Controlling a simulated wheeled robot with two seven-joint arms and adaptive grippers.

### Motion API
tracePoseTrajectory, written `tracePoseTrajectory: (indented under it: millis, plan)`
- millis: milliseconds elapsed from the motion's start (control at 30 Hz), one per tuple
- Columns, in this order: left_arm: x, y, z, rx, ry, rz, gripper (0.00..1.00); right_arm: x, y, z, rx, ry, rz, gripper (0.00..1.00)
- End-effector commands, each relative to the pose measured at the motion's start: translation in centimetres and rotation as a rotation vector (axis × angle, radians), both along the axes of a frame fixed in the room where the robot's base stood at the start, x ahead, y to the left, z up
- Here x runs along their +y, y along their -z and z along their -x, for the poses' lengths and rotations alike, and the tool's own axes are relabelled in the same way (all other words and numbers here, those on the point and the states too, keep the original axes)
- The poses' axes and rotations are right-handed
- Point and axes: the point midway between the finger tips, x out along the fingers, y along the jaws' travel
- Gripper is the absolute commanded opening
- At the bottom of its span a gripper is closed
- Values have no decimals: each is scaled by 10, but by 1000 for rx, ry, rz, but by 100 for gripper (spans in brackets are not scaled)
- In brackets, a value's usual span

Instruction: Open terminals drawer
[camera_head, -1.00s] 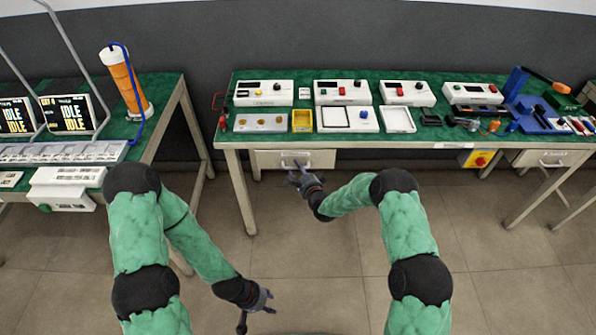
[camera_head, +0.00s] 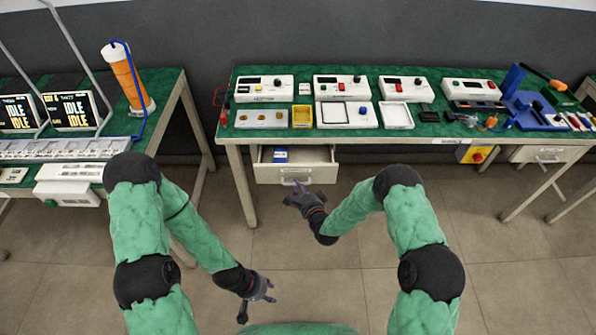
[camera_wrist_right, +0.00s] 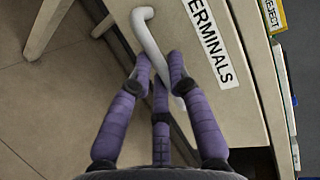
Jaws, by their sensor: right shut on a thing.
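The terminals drawer (camera_head: 294,172) under the left part of the right-hand workbench stands partly open, with a blue-and-white item (camera_head: 281,156) inside at its left. Its front carries a TERMINALS label (camera_wrist_right: 209,45) in the right wrist view. My right gripper (camera_head: 299,190) is at the drawer front. In the right wrist view its purple fingers (camera_wrist_right: 160,80) are shut around the white bar handle (camera_wrist_right: 148,32). My left gripper (camera_head: 266,290) hangs low over the floor, away from the drawer, with its fingers apart and nothing between them.
The green-topped workbench (camera_head: 432,130) holds several white instrument boxes, trays and tools. A yellow box with a red knob (camera_head: 476,155) hangs under its front edge. Another bench (camera_head: 167,90) stands at left. The floor (camera_head: 330,275) before the drawer is clear.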

Motion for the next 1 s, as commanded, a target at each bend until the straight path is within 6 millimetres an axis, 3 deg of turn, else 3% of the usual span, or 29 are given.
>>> tracePoseTrajectory:
  millis: [200,400,600,1000]
  plan:
    - [0,-12,0,0,0,0,40,0,0,49,7,0,0,0]
    - [0,-16,0,0,0,0,40,0,1,77,5,0,-1,0]
    - [0,-18,0,0,0,0,40,-1,1,89,2,1,0,0]
    - [0,-18,0,0,0,0,40,-1,1,90,2,2,0,0]
